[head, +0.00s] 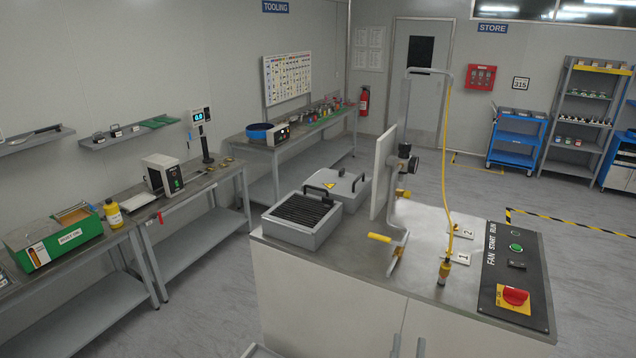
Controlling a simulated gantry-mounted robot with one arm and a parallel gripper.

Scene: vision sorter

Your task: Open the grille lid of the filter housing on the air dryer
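The filter housing (300,238) is a grey square box on the left end of the steel-topped cabinet. Its grille lid (299,213), dark slats in a grey frame, lies flat on top and looks closed. A black handle (318,192) rises at its far edge. My gripper is not in view, and nothing is seen touching the grille.
A white upright panel (383,172) and a yellow-handled lever (380,238) stand right of the housing. A grey post carries a yellow hose (447,150). A control panel (513,268) with a red switch is at the right end. Benches line the left wall; the floor between is clear.

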